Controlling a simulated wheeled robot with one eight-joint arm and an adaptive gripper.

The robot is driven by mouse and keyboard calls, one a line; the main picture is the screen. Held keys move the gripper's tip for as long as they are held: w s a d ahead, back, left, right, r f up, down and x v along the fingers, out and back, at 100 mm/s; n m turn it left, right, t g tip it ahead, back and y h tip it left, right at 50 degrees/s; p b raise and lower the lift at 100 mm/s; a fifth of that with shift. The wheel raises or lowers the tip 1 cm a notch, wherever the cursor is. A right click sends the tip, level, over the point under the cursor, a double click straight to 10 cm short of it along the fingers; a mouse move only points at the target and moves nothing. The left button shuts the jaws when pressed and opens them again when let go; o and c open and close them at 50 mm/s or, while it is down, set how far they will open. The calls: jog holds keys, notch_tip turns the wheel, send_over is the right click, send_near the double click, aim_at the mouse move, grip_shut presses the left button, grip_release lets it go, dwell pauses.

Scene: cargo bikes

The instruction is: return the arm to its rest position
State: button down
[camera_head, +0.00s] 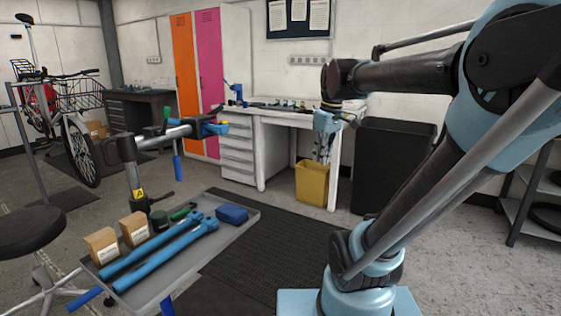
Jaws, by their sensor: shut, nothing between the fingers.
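My arm rises from its light-blue base at the lower right, bends at the upper right and reaches left across the top of the picture. My gripper (322,157) hangs from the arm's end with its fingers pointing down. It is shut with nothing in it. In the picture it lies in front of the right part of the white workbench and above the yellow bin. Nothing is seen touching it. Its far side is hidden.
A grey tray (232,233) holds two cardboard boxes, blue tubes and a blue case. A repair stand (132,170) stands behind it. The white workbench (262,122), yellow bin (311,186) and black bin (390,165) stand farther back. A bicycle (75,130) is at left.

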jog(key=s+d+f+m, duration=0.3)
jog(key=s+f, duration=0.3)
jog(key=f, duration=0.3)
jog(key=s+d+f+m+h, duration=0.1)
jog(key=s+d+f+m, duration=0.2)
jog(key=f, duration=0.7)
jog(key=s+m, duration=0.2)
jog(key=s, duration=0.2)
jog(key=shift+t, duration=0.3)
jog(key=shift+s+f, duration=0.1)
jog(key=shift+w+f, duration=0.2)
jog(key=shift+w, duration=0.2)
